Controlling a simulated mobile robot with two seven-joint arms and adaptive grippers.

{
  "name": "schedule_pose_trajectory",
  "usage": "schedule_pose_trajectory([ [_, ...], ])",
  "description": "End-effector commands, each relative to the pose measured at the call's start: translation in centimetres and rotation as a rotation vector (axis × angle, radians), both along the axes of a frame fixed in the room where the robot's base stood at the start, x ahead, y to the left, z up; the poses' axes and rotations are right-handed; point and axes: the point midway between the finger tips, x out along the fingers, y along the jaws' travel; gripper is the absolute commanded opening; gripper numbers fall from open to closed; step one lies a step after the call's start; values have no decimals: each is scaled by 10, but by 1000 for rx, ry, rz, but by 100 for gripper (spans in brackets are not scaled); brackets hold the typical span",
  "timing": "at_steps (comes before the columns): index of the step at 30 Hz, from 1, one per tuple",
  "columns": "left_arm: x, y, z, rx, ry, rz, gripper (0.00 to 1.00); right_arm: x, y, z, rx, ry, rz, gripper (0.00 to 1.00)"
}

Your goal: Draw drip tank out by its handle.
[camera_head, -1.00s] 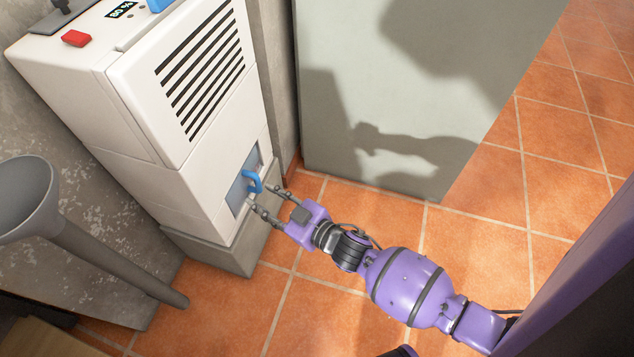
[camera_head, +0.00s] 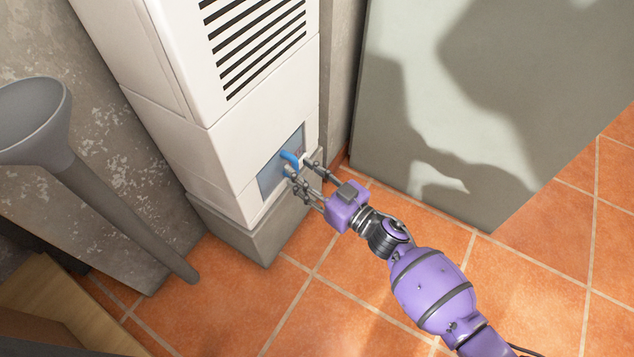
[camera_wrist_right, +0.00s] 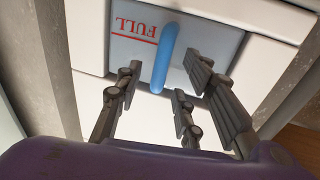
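The white dehumidifier cabinet (camera_head: 230,135) stands on a grey plinth (camera_head: 245,235). The drip tank's grey-blue front (camera_head: 270,181) sits in an opening low in the cabinet and looks flush with it. Its blue handle (camera_head: 289,158) sticks out; the wrist view shows the handle (camera_wrist_right: 166,55) beside an upside-down red "FULL" mark (camera_wrist_right: 136,29). My right gripper (camera_head: 299,169) is open in front of the tank. In the wrist view its fingers (camera_wrist_right: 160,88) lie on either side of the handle, with gaps visible. Whether any finger touches it is unclear. My left gripper is out of view.
A grey funnel with a long pipe (camera_head: 125,225) stands left of the cabinet. A large grey-green panel (camera_head: 430,120) stands to the right. The tiled floor (camera_head: 330,310) before the cabinet is clear. A wooden board (camera_head: 65,300) lies at lower left.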

Motion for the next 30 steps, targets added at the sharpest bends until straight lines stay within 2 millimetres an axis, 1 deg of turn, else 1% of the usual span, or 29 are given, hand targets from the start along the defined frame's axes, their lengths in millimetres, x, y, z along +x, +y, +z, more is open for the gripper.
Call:
schedule_pose_trajectory([
  [4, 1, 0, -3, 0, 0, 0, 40, 6, 6, 0, 1, 1, -1, 36],
  [11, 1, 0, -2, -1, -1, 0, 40, 7, 6, 0, 1, 1, -1, 36],
  [12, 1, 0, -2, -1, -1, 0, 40, 7, 6, 0, 1, 1, -1, 34],
  [20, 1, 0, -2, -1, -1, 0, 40, 7, 6, 0, 1, 1, -1, 0],
  [29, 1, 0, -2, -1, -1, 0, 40, 7, 6, 0, 1, 1, -1, 0],
  [30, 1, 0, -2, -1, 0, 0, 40, 7, 6, 0, 1, 1, -1, 12],
])
